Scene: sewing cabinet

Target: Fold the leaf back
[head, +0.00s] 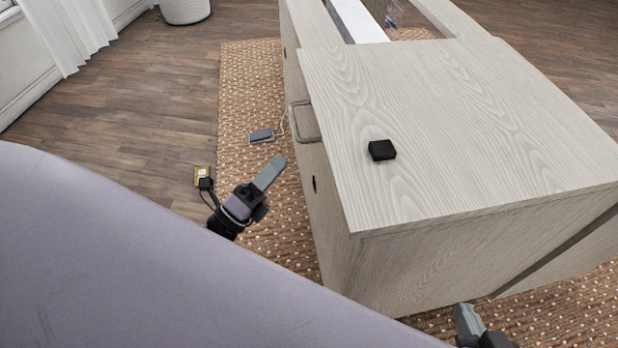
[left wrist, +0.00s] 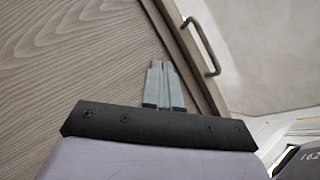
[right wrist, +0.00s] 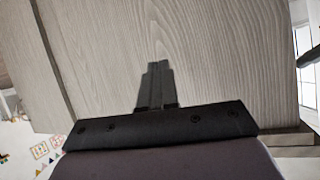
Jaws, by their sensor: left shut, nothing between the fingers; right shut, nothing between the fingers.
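The sewing cabinet (head: 300,195) is pale grained wood. A broad flat wood panel, apparently the leaf (head: 480,130), lies level on its near part. Beyond it is an open well (head: 405,12) with something white in it. My left gripper (head: 272,170) is shut and empty, left of the cabinet and apart from it in the head view. In the left wrist view its fingers (left wrist: 164,82) point toward wood panels and a metal handle (left wrist: 205,45). My right gripper (head: 464,318) is shut and empty at the near end; its fingers (right wrist: 156,78) show before a wood face.
A small black block (head: 382,150) sits on the panel. A grey loop (head: 304,121) stands out from the cabinet's left side. The patterned rug (head: 245,80) surrounds the cabinet.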

